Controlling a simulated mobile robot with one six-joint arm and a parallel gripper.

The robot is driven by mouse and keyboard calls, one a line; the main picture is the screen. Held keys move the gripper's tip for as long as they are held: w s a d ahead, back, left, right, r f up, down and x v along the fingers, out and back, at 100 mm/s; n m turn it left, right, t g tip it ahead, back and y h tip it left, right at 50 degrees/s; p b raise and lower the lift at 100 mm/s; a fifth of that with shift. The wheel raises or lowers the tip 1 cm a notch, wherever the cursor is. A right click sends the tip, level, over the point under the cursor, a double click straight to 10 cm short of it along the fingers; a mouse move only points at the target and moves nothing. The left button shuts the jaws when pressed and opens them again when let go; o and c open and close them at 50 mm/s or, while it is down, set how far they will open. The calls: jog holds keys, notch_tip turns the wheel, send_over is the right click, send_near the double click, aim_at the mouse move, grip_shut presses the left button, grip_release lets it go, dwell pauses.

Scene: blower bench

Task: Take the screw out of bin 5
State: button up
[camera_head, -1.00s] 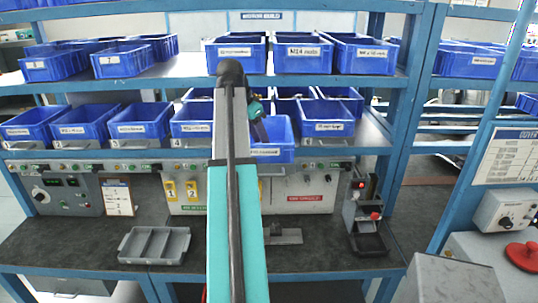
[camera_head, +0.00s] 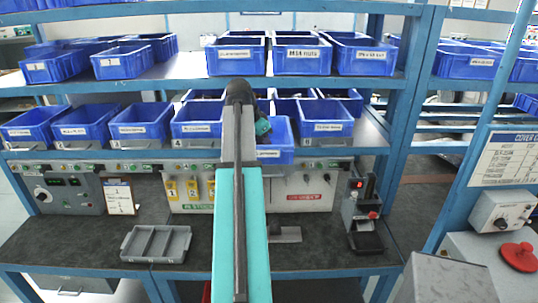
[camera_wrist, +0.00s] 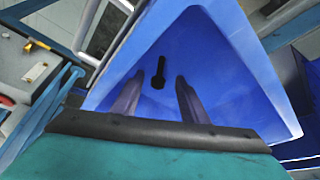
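In the wrist view a dark screw (camera_wrist: 159,72) lies on the floor of a blue bin (camera_wrist: 230,60). My gripper (camera_wrist: 160,80) is open, its two fingers reaching into the bin. The screw shows between the fingertips, with a gap on each side; how far the tips are above it I cannot tell. In the head view this bin (camera_head: 277,154) is in the lower shelf row, right of the bin marked 4, and juts forward of its neighbours. My arm hides part of it, and the fingers and screw are hidden there.
Neighbouring blue bins stand close on the left (camera_head: 196,128) and right (camera_head: 327,128). The upper shelf (camera_head: 170,80) with more bins is above. Below, a grey divided tray (camera_head: 155,262) lies on the dark bench, which has free room around it.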

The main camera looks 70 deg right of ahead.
jog(key=shift+c, duration=0.4)
grip_shut()
jog(key=shift+r, duration=0.1)
notch_tip(320, 180, up, 10)
jog(key=b, duration=0.3)
dwell(0.5)
dwell(0.5)
